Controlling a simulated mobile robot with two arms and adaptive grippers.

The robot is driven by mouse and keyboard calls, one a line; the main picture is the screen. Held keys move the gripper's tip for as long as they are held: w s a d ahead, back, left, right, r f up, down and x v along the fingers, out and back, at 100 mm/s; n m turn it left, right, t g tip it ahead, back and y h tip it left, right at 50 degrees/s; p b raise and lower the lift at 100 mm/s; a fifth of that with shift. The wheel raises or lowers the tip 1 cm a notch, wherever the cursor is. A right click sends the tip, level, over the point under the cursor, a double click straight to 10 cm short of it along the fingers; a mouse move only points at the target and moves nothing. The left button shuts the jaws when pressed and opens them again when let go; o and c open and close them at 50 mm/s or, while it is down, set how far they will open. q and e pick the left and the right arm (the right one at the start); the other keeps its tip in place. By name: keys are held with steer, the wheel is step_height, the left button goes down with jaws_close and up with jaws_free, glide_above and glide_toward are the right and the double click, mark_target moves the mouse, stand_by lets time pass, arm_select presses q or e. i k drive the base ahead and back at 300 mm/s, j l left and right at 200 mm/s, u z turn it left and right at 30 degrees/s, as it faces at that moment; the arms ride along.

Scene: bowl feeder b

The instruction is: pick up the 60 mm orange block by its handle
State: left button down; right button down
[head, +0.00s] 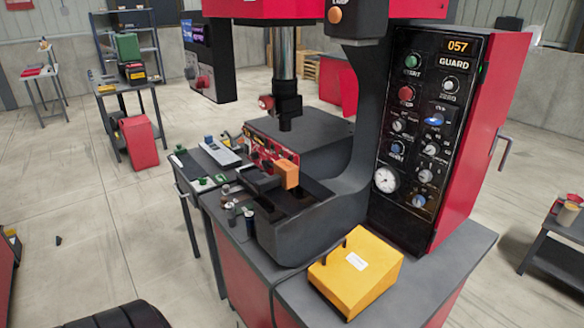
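A small orange block (286,174) sits at the front of the machine's black bed, below and in front of the vertical ram. A dark bar-like piece (258,181) lies directly left of it; I cannot tell whether this is the block's handle or a separate part. The block's size marking is too small to read. Neither of my grippers shows in the head view, and nothing is holding the block.
The red and black press (285,75) stands over the bed, with a control panel (425,125) at right. A yellow box (356,272) with a white label occupies the front bench. Small parts (232,208) crowd the bed's left side. A side table (207,167) holds tools. Open floor lies left.

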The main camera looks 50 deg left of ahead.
mark_target(286, 173)
steer(key=u, duration=1.5)
